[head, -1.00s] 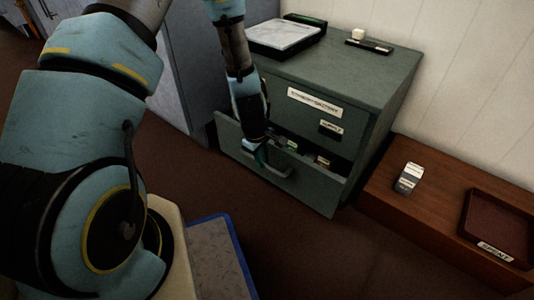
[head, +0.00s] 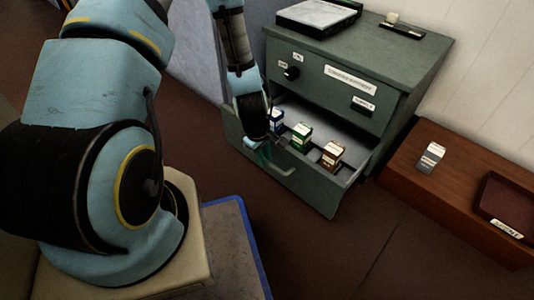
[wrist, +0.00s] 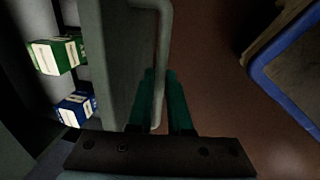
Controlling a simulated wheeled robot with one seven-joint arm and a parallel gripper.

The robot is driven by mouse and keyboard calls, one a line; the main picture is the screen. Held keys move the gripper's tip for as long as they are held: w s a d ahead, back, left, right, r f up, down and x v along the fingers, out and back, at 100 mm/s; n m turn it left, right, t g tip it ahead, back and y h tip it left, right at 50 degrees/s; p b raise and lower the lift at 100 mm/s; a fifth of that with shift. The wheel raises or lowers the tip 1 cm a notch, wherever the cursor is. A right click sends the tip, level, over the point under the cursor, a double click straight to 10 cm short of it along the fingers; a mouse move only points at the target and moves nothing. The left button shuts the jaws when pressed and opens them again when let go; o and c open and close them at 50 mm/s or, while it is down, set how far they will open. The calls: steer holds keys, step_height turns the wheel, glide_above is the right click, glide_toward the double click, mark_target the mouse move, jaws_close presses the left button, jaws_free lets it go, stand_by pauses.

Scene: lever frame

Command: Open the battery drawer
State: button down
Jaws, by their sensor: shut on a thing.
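The battery drawer (head: 318,192) is the lower drawer of a grey-green cabinet (head: 400,72). It stands well out, with its inside showing. In it are a blue box (head: 276,118), a green box (head: 300,137) and a brown-orange box (head: 331,154), all with white labels. My gripper (head: 264,156) is at the bar handle (head: 283,169) on the drawer front. In the wrist view, the teal fingers of my gripper (wrist: 164,100) sit on either side of the handle (wrist: 165,30) and are shut on it. The green box (wrist: 57,55) and the blue box (wrist: 77,108) show there too.
A low brown wooden unit (head: 400,182) stands at the right, with a small white-and-grey box (head: 431,157) and a dark red tray (head: 504,199) on it. A blue-edged grey platform (head: 232,240) is at the lower middle. Brown floor lies clear before the drawer.

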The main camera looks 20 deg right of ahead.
steer(key=c, duration=0.8)
jaws_free()
steer(key=shift+c, duration=0.2)
step_height(320, 180, up, 11)
steer(key=a+p, duration=0.1)
steer(key=p, duration=0.3)
steer(key=shift+s+a+f, duration=0.2)
steer(key=shift+s+a, duration=0.2)
steer(key=shift+s, duration=0.05)
steer(key=w+a+r+m+y, duration=0.2)
steer(key=a+r+m, duration=0.5)
steer(key=a+r, duration=1.5)
step_height(320, 180, up, 38)
steer(key=d+p, duration=0.1)
steer(key=p, duration=3.7)
steer(key=shift+r+t, duration=0.25)
steer(key=shift+t, duration=0.05)
